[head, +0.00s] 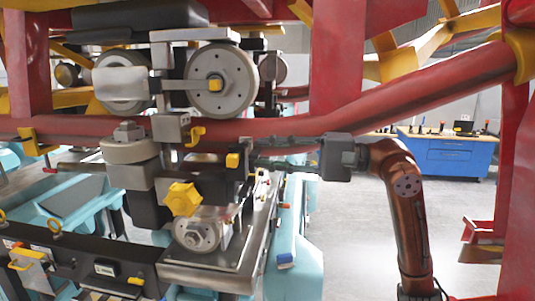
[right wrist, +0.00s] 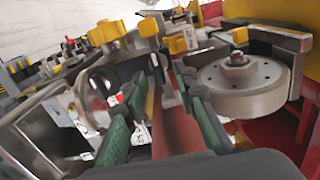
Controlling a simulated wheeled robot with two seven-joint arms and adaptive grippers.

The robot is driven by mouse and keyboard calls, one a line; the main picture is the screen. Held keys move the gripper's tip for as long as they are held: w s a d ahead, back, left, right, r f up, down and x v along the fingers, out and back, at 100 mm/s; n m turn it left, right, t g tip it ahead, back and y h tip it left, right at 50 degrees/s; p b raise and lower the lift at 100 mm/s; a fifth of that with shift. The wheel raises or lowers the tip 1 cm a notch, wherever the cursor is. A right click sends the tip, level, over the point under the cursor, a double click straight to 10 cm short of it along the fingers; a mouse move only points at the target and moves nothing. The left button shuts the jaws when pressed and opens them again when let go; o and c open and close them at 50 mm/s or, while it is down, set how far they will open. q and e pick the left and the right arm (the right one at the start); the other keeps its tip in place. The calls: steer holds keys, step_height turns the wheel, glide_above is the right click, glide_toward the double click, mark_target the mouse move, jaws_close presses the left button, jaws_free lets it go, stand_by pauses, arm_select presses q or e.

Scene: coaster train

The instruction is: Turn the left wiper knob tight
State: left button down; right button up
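Yellow knobs show on the train's wheel assembly. A large faceted yellow knob (head: 183,198) faces out above the lower wheel, and a smaller yellow knob (head: 232,160) is to its right. I cannot tell for certain which is the left wiper knob. My right gripper (head: 258,152) reaches in from the right, fingers pointing left at the assembly. In the right wrist view its green-padded fingers (right wrist: 160,85) are apart, with nothing held between them. Yellow knobs (right wrist: 107,32) and (right wrist: 148,27) show beyond the fingertips. My left gripper is not in view.
A red tube rail (head: 350,110) crosses behind my right gripper, with red posts (head: 338,60) around. Grey wheels (head: 220,82) sit above. A metal plate (head: 210,270) and teal train body (head: 288,225) lie below. A blue workbench (head: 447,155) stands at the back right.

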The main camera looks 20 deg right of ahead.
steer(key=v, duration=1.1)
steer(key=shift+s+d, duration=0.2)
steer(key=shift+d, duration=0.2)
steer(key=shift+a+f, duration=0.1)
steer(key=shift+a, duration=0.05)
